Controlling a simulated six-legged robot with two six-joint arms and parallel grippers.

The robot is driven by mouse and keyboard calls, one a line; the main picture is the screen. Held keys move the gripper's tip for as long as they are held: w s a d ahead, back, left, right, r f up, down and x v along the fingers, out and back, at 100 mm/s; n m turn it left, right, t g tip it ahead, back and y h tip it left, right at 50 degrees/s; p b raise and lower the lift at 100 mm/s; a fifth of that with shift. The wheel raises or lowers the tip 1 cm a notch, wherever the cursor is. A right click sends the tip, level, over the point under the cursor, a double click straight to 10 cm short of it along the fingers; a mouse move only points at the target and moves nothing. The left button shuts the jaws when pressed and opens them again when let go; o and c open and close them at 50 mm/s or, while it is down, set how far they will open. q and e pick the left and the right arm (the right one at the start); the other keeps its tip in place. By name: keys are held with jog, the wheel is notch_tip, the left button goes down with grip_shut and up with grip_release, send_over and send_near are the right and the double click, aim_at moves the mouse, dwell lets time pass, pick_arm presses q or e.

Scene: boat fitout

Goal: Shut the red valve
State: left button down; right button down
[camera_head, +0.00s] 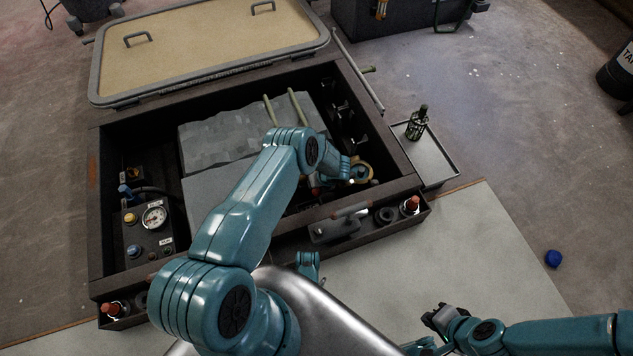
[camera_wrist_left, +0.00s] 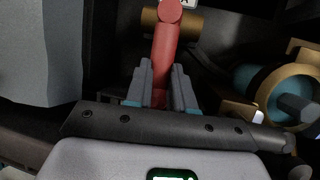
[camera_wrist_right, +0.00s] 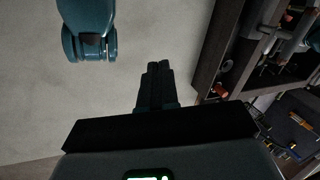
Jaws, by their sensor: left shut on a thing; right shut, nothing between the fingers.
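The red valve handle (camera_wrist_left: 167,52) shows in the left wrist view, joined at its top end to a brass fitting (camera_wrist_left: 150,22). My left gripper (camera_wrist_left: 161,88) is shut on the lower part of the red handle, one finger on each side. In the head view my left arm reaches into the right part of the open bay, where its forearm hides most of the handle and the fingers. My right gripper (camera_head: 434,316) is low at the right of the head view, outside the bay.
The bay's dark frame (camera_head: 95,200) surrounds the arm. A panel with a gauge (camera_head: 154,216) is at its left. A brass and teal fitting (camera_wrist_left: 262,85) lies close to the right of the left gripper. A side tray (camera_head: 432,160) holds a dark bottle (camera_head: 417,124). A blue cap (camera_head: 553,258) lies on the floor.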

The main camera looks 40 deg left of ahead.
pick_arm(q)
jog(key=c, duration=1)
grip_release()
pick_arm(e)
jog(key=shift+s, duration=0.1)
pick_arm(q)
jog(key=shift+p+v, duration=3.8)
jog(key=shift+v, duration=4.35)
pick_arm(e)
notch_tip(320, 180, up, 7)
jog(key=s+a, duration=0.1)
jog(key=s, duration=0.1)
jog(key=shift+a+n+g, duration=0.25)
jog(key=shift+n+g, duration=0.05)
jog(key=shift+g, duration=0.1)
jog(key=shift+s, duration=0.1)
